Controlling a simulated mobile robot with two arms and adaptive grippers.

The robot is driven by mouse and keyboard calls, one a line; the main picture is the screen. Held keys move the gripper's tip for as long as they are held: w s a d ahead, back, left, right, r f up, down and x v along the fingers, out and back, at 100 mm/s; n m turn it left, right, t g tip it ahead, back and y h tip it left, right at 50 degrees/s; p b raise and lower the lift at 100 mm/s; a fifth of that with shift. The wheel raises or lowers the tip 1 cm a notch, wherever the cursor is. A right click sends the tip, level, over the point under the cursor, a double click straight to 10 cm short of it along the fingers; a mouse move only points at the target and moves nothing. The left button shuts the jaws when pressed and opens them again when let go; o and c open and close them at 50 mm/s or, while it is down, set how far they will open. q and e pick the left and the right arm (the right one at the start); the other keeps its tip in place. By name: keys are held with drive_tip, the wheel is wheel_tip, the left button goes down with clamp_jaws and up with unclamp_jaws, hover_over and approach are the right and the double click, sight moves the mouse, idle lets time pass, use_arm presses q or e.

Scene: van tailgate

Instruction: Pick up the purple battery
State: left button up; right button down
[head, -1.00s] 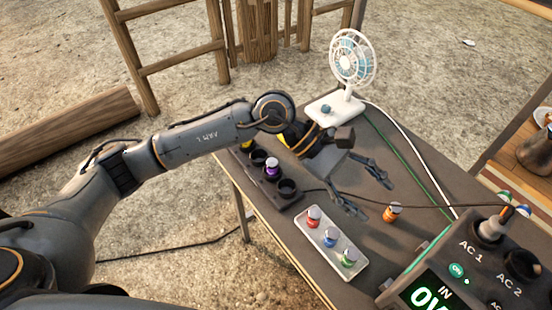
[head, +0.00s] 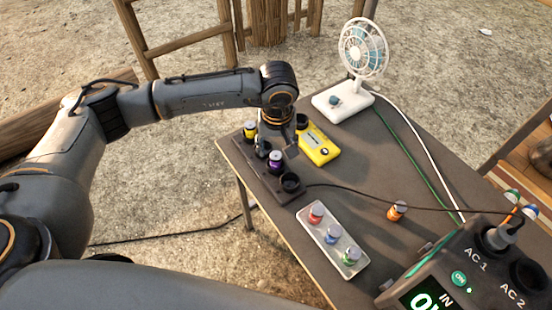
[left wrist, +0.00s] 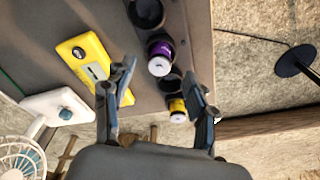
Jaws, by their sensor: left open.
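The purple battery (head: 275,160) stands upright in a slot of the dark charger (head: 284,190) on the table. It also shows in the left wrist view (left wrist: 160,58), with its pale top facing the camera. My left gripper (left wrist: 160,85) is open and empty. Its fingers point down over the charger, and the purple battery shows between and beyond the fingertips in the wrist view. In the head view the left hand (head: 277,138) is just behind the purple battery, and its fingertips are mostly hidden. My right gripper is not in view.
A yellow battery (head: 249,130) sits in the charger beside the purple one. A yellow meter (head: 318,145) and a white fan (head: 345,102) stand behind.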

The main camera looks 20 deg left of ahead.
sight(276, 155)
use_arm(q)
drive_tip(key=f, duration=0.1)
drive_tip(key=w+f+p, duration=0.1)
drive_tip(key=f, duration=0.2)
drive_tip(key=shift+w+a+f+p, duration=0.15)
drive_tip(key=shift+a+f+p, duration=0.15)
drive_tip(key=shift+f, duration=0.35)
clamp_jaws()
